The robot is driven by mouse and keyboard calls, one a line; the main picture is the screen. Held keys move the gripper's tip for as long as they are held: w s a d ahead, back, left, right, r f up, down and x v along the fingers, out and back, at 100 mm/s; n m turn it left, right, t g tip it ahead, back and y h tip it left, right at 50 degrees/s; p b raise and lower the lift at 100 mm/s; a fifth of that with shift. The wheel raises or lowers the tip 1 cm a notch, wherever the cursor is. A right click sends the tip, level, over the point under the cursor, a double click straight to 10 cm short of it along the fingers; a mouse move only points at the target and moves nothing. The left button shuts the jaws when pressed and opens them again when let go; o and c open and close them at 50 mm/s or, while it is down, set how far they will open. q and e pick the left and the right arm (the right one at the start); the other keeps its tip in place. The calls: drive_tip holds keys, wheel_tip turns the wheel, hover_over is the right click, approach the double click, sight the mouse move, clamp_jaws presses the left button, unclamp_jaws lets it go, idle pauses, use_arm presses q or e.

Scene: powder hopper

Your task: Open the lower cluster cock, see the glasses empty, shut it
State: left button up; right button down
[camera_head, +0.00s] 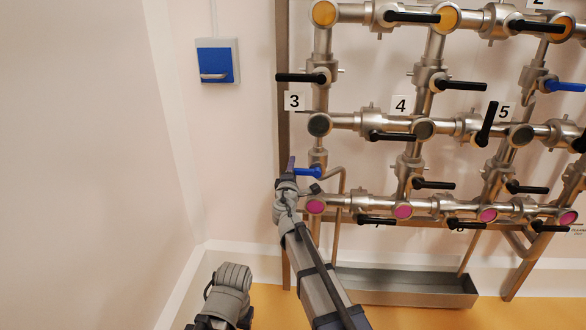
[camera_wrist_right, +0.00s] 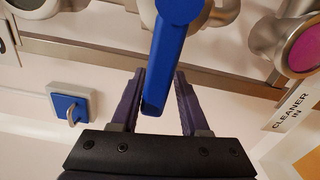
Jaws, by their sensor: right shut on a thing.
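A cock with a blue lever (camera_head: 308,172) sits at the left of the pipe rack, just above the lower pipe row. My right gripper (camera_head: 291,168) is at the left end of this lever, and the lever lies roughly level. In the right wrist view the blue lever (camera_wrist_right: 172,60) reaches down between the two purple fingers of my right gripper (camera_wrist_right: 160,100), which is shut on it. The lower row's round glasses, such as the left one (camera_head: 316,206) and the one beside it (camera_head: 403,211), show pink.
Black-handled cocks (camera_head: 434,184) crowd the pipes to the right. A second blue lever (camera_head: 566,87) is at the upper right. A grey trough (camera_head: 400,288) stands below the rack. A blue wall box (camera_head: 216,58) hangs left; the wall beneath it is clear.

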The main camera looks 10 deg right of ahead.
drive_tip(key=shift+s+a+f, duration=0.2)
drive_tip(key=shift+s, duration=0.05)
drive_tip(key=c, duration=0.8)
unclamp_jaws()
drive_tip(key=shift+o, duration=0.6)
drive_tip(key=shift+w+f, duration=0.15)
drive_tip(key=shift+w, duration=0.1)
drive_tip(key=v, duration=0.8)
drive_tip(key=shift+d, duration=0.1)
